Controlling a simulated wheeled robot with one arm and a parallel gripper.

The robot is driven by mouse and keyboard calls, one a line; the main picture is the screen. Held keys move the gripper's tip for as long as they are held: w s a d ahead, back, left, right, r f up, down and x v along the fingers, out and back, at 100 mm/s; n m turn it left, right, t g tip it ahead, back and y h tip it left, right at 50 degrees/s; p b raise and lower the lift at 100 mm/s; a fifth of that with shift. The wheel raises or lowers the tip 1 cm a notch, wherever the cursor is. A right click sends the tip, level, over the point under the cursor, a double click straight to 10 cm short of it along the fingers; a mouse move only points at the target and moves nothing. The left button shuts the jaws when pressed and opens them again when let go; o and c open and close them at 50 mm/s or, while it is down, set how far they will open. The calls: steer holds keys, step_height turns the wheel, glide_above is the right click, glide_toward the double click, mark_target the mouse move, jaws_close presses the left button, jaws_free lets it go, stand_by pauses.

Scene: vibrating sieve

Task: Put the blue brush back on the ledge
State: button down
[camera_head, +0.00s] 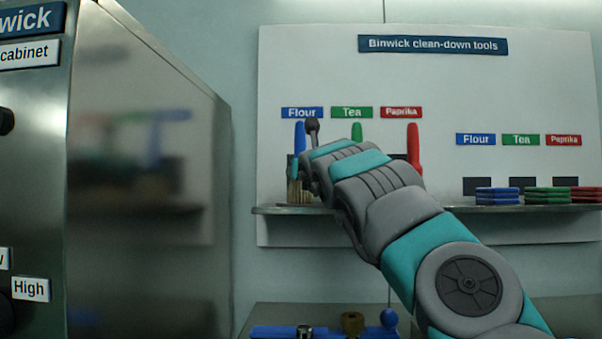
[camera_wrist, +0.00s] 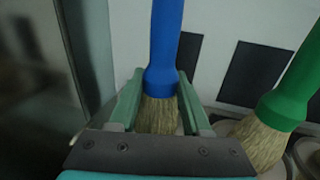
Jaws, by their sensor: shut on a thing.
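The blue brush (camera_head: 299,148) is upright, handle up, in front of the tool board under the left blue Flour label (camera_head: 302,113). Its pale bristles reach down to about the ledge (camera_head: 268,210); I cannot tell whether they touch it. In the wrist view, my gripper (camera_wrist: 161,98) is shut on the blue brush (camera_wrist: 166,45), with a finger on either side near the collar and upper bristles. The bristle ends are hidden behind the gripper body there. My arm covers part of the ledge in the head view.
A green brush (camera_wrist: 292,85) stands close right of the blue one, on a pale round base. A red brush (camera_head: 413,150) is further right. Folded blue (camera_head: 497,196), green (camera_head: 547,196) and red cloths (camera_head: 586,195) lie on the right ledge. A steel cabinet (camera_head: 150,200) stands left.

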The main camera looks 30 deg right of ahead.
stand_by(0.3)
steer(key=shift+f, duration=0.2)
steer(key=shift+c, duration=1.8)
jaws_free()
steer(key=shift+r, duration=0.1)
steer(key=shift+s, duration=0.15)
steer(key=b+v, duration=0.2)
steer(key=v, duration=1)
